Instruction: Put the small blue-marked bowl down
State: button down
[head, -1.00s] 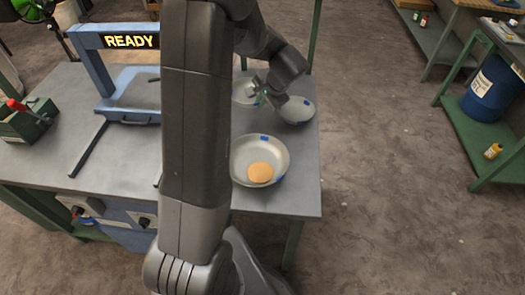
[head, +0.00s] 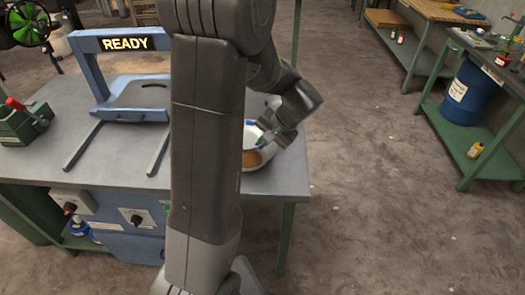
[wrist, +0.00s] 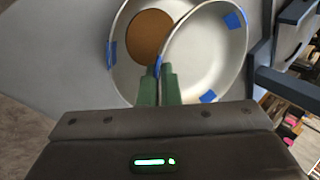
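The small blue-marked bowl (wrist: 215,60) is pale grey with blue patches on its rim. My gripper (wrist: 158,92) is shut on its rim, with the green fingers close together at the bowl's left edge. The small bowl overlaps the larger bowl (wrist: 122,55) in the wrist view; I cannot tell if they touch. A flat orange-brown disc (wrist: 148,36) lies in the larger bowl, partly behind the small bowl's rim. In the head view my gripper (head: 266,138) is over the larger bowl (head: 268,159), and my arm hides much of both bowls.
The grey table (head: 130,160) carries a blue frame with a READY sign (head: 125,44) and a green box (head: 24,124) at left. The table's right edge is close to the bowls.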

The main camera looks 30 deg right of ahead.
jog(key=shift+f, duration=1.75)
jog(key=shift+f, duration=0.15)
jog(key=c, duration=1.6)
grip_release()
jog(key=shift+c, duration=0.2)
jog(key=shift+r, duration=0.25)
jog(key=v, duration=1.2)
jog(key=shift+f, duration=0.15)
